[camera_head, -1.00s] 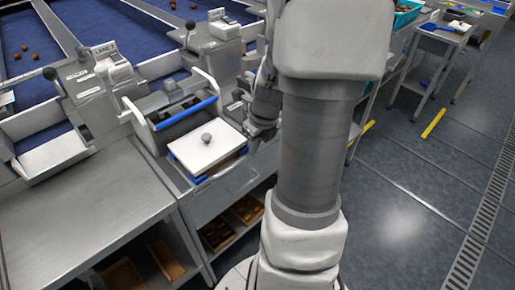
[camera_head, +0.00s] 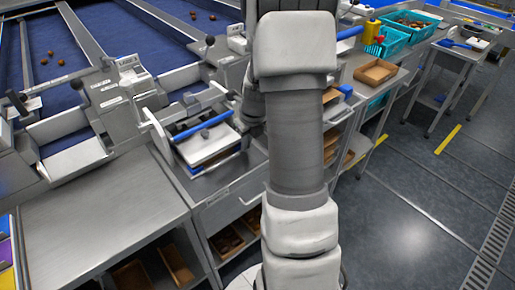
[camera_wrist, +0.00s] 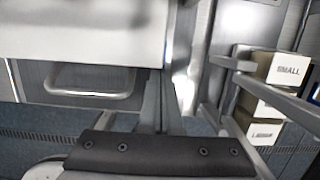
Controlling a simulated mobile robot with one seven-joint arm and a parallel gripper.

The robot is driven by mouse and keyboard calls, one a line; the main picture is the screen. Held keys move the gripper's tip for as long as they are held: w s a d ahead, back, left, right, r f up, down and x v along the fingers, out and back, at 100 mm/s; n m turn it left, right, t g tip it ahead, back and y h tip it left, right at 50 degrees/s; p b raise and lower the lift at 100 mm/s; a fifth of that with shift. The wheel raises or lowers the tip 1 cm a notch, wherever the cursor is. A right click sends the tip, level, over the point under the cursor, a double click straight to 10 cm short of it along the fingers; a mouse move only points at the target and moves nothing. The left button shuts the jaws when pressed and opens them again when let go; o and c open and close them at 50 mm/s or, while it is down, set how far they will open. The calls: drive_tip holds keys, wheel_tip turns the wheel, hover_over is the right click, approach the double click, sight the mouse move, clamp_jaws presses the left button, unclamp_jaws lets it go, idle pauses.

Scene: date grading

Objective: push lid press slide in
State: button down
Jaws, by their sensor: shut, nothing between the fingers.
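The lid press (camera_head: 160,140) stands on the steel bench left of my arm, with a blue bar (camera_head: 190,130) across its frame. A white lid (camera_head: 208,146) with a grey knob (camera_head: 204,133) lies beneath and just in front of that bar. My wrist hangs at the right of the press in the head view, and my fingertips are hidden there. In the wrist view my gripper (camera_wrist: 162,100) is shut and empty. A pale slab (camera_wrist: 85,35) fills the upper left, close to the fingers; I cannot tell whether they touch it.
A steel table (camera_head: 95,215) is at the left front. Boxes labelled SMALL (camera_wrist: 285,70) and another size stand at the right of the wrist view. A brown tray (camera_head: 376,72) and teal crates (camera_head: 390,42) are behind right.

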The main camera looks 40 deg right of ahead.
sight(233, 131)
drive_tip(key=w+p, duration=0.2)
drive_tip(key=w, duration=0.5)
drive_tip(key=shift+a, duration=0.15)
drive_tip(key=shift+r, duration=0.1)
drive_tip(key=shift+s, duration=0.15)
